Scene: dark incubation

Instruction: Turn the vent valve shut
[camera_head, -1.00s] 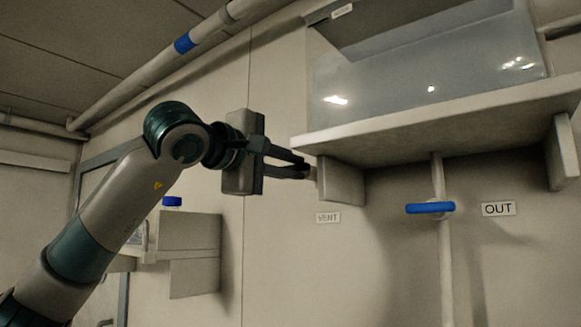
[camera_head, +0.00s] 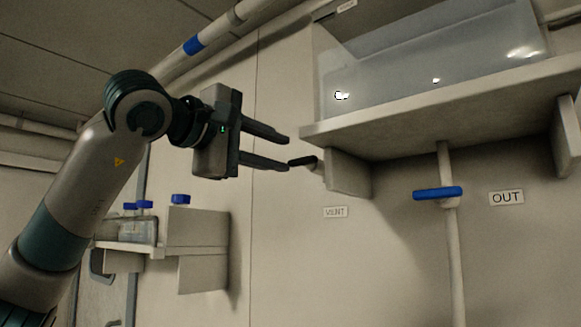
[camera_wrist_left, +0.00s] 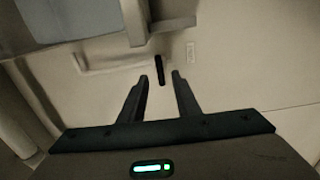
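The vent valve's small black handle (camera_head: 303,161) sticks out from the wall beside the shelf's left bracket, above the VENT label (camera_head: 335,212). It lies nearly level in the head view. My left gripper (camera_head: 287,152) is open and empty, just left of the handle, its lower finger close to the handle's end. In the left wrist view the handle (camera_wrist_left: 159,70) is just beyond and between the open fingertips. Whether a finger touches it, I cannot tell. My right gripper is not in view.
A shelf (camera_head: 440,115) with a clear box (camera_head: 430,75) on it juts out right of the valve. A blue valve handle (camera_head: 438,193) sits by the OUT label (camera_head: 506,198). Blue-capped bottles (camera_head: 145,207) stand on a lower left shelf. The wall below the gripper is clear.

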